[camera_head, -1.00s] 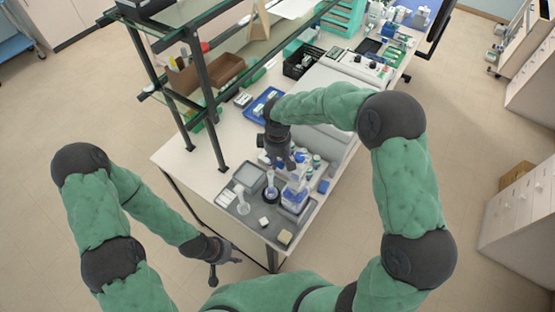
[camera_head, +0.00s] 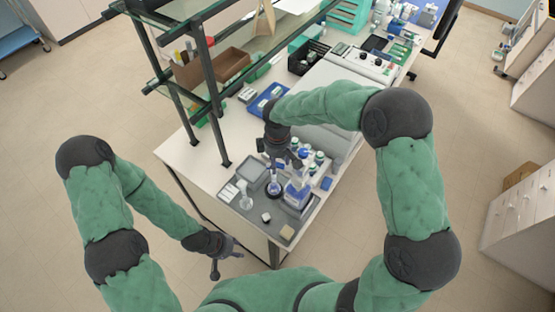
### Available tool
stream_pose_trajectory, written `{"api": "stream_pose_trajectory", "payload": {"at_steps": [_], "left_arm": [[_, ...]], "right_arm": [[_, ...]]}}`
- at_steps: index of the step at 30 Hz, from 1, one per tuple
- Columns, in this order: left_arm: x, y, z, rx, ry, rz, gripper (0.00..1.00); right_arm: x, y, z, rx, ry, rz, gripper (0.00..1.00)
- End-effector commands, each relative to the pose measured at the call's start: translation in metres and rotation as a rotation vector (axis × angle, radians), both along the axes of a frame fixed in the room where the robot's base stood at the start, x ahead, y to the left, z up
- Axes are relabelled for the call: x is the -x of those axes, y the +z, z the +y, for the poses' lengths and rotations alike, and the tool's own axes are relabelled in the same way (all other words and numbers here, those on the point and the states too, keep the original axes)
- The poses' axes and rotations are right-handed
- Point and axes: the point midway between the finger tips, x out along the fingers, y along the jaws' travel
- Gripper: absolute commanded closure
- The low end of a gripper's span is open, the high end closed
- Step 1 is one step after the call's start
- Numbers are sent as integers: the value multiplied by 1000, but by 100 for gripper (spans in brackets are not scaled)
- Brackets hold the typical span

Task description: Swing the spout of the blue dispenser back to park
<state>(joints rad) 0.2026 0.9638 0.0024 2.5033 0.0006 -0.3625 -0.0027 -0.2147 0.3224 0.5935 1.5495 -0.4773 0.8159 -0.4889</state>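The blue dispenser (camera_head: 297,192) stands on the right part of a grey tray (camera_head: 257,222) near the front of the bench. Its body looks clear with blue liquid; its spout is too small and too covered to make out. My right gripper (camera_head: 284,162) reaches down over the back of the tray, just behind the dispenser's top. Whether its fingers touch anything or are open cannot be seen clearly. My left gripper (camera_head: 227,259) hangs low in front of the bench's left edge, away from the dispenser, with its fingers apart and empty.
A flask with a dark ring (camera_head: 273,187) stands close left of the dispenser. Several small bottles (camera_head: 313,160) stand behind it. A clear vessel (camera_head: 245,200), a white block (camera_head: 266,217) and a beige block (camera_head: 287,232) are on the tray. A shelf frame (camera_head: 211,80) rises at the back left.

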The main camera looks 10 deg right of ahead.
Motion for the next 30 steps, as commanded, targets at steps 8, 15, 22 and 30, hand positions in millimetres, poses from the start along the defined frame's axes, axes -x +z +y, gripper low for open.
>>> {"api": "stream_pose_trajectory", "payload": {"at_steps": [8, 15, 22, 30], "left_arm": [[0, 0, 0, 0, 0, 0, 60], [0, 0, 0, 0, 0, 0, 60], [0, 0, 0, 0, 0, 0, 60], [0, 0, 0, 0, 0, 0, 60]], "right_arm": [[-1, 3, 0, 0, -1, -4, 48], [-2, 33, 0, -2, 0, -7, 48], [-2, 79, 0, -1, 0, -6, 48], [-1, 114, 0, 0, 0, -2, 48]]}}
